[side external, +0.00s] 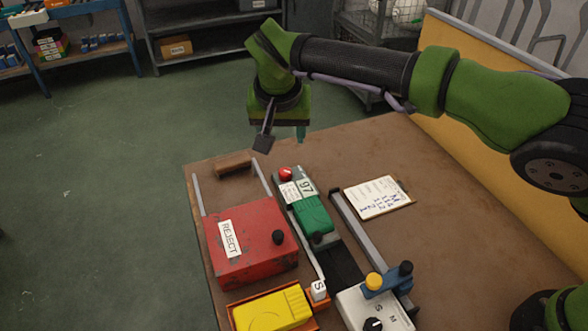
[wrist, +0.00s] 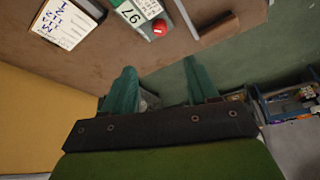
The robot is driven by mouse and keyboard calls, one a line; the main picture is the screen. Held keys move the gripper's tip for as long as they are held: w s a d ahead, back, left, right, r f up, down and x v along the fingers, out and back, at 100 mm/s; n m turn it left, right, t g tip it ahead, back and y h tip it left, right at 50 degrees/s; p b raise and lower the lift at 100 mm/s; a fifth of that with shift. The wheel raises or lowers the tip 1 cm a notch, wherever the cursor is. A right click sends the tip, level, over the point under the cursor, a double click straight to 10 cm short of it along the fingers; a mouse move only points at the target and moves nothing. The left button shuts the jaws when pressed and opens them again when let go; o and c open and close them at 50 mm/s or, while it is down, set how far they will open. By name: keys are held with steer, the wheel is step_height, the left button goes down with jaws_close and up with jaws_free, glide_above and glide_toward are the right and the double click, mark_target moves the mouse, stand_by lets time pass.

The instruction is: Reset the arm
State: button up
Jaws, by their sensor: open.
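My gripper (side external: 282,137) hangs above the far edge of the brown table (side external: 330,160) in the side external view. In the wrist view, the two green fingers of my gripper (wrist: 158,85) stand apart with nothing between them. A green and grey unit marked 97 (side external: 306,203) with a red button (side external: 285,173) lies on the table below my gripper. The unit also shows at the top of the wrist view (wrist: 132,14).
A clipboard (side external: 378,197) lies right. A yellow panel (side external: 470,130) borders the table.

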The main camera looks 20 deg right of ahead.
steer(key=s+d+n+g+y, duration=0.1)
steer(key=s+d, duration=0.2)
steer(key=d, duration=0.3)
steer(key=s+d+n+g+y, duration=0.1)
steer(key=s+d+y, duration=0.15)
steer(key=d, duration=0.35)
steer(key=s+d+r+t, duration=0.2)
steer(key=s+d+r, duration=0.1)
steer(key=s+d, duration=0.5)
steer(key=s+d+r+m+t, duration=0.1)
steer(key=s+d+r+t, duration=0.2)
steer(key=s+d, duration=0.6)
steer(key=shift+s+r, duration=0.25)
steer(key=shift+s, duration=0.65)
